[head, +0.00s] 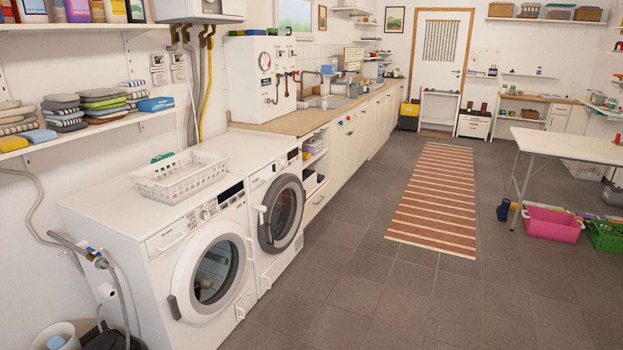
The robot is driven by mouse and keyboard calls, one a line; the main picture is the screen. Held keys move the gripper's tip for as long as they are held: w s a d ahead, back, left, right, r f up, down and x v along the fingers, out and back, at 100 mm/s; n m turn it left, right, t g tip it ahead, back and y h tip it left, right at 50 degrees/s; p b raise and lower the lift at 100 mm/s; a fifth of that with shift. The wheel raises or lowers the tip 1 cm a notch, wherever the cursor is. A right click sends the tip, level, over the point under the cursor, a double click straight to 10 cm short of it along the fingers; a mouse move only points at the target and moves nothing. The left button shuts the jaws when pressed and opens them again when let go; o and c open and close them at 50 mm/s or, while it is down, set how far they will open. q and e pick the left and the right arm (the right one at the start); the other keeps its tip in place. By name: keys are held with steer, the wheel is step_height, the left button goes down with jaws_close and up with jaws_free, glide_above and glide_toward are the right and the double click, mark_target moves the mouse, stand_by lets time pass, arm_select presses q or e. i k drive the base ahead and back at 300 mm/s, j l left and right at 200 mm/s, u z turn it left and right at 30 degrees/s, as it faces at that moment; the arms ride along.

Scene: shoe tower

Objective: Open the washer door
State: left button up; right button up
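Two white front-loading machines stand side by side at the left. The nearer machine (150,240) has a round door (212,270) with a white rim and dark glass, which looks closed, with a dark grey handle (174,307) at its left edge. The farther machine (262,165) has a round door (281,214) with a dark grey rim, also looking closed, with a light handle (262,214) at its left. I cannot tell which of them is the washer. Neither of my grippers shows in the head view.
A white basket (180,176) sits on top of the machines. A striped rug (436,195) lies on the grey tiled floor (400,300), which is clear in front of the machines. A white table (570,145) and a pink bin (551,224) stand at the right.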

mark_target(184, 305)
steer(key=i+u, duration=0.15)
steer(key=i, duration=0.25)
steer(key=i+l+u, duration=0.2)
steer(key=i, duration=0.2)
steer(key=i+l+u, duration=0.15)
steer(key=i, duration=0.25)
